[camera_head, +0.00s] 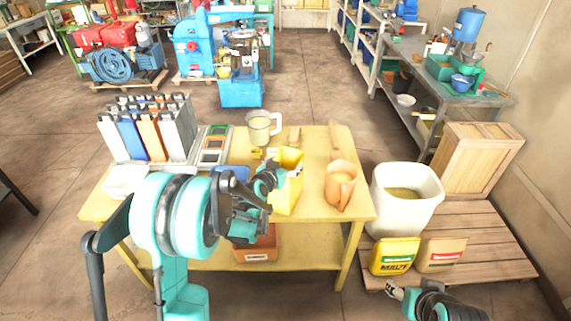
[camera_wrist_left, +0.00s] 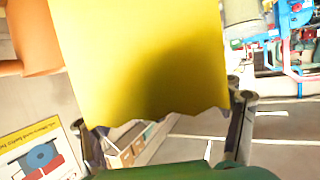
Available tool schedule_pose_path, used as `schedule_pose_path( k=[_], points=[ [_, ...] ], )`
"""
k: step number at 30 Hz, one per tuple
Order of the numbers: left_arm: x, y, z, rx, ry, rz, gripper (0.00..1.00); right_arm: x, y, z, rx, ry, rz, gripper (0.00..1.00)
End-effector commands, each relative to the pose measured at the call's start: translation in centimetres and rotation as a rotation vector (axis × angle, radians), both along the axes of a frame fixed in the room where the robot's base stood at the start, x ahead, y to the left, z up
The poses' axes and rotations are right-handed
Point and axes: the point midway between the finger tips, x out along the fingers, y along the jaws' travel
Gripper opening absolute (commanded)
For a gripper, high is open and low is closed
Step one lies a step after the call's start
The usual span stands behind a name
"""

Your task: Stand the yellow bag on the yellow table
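The yellow bag (camera_head: 289,196) is upright over the front middle of the yellow table (camera_head: 320,207). I cannot tell whether its bottom touches the tabletop. My left gripper (camera_head: 279,177) reaches it from the left, with its fingers on either side of it. In the left wrist view the bag (camera_wrist_left: 145,55) fills the space between the fingers of the left gripper (camera_wrist_left: 165,125), its jagged edge close to them. The gripper looks shut on the bag. My right gripper (camera_head: 396,292) is low at the right, away from the table, too small to tell its opening.
A white bin (camera_head: 405,205), a second yellow bag (camera_head: 394,257) and a brown bag (camera_head: 441,254) sit on a right-hand pallet.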

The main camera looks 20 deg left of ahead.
Motion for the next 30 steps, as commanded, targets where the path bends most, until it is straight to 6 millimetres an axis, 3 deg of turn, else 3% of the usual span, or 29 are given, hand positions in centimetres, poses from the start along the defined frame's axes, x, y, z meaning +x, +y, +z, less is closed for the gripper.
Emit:
schedule_pose_path(
  k=[2, 14, 17, 30],
  points=[
    [0.0, 0.0, 0.0, 0.000, 0.001, 0.000, 0.98, 0.0, 0.0, 0.0, 0.000, 0.000, 0.000, 0.56],
    [0.0, 0.0, 0.4, 0.000, 0.001, 0.000, 0.98, 0.0, 0.0, 0.4, 0.000, 0.000, 0.000, 0.56],
    [-1.1, 0.2, 0.8, -0.001, 0.001, 0.002, 0.98, 0.0, 0.0, 0.7, 0.000, 0.000, 0.000, 0.56],
    [-9.5, 1.1, 3.9, 0.000, 0.001, 0.001, 0.98, 0.0, 0.0, 3.1, 0.000, 0.000, 0.000, 0.56]
  ],
)
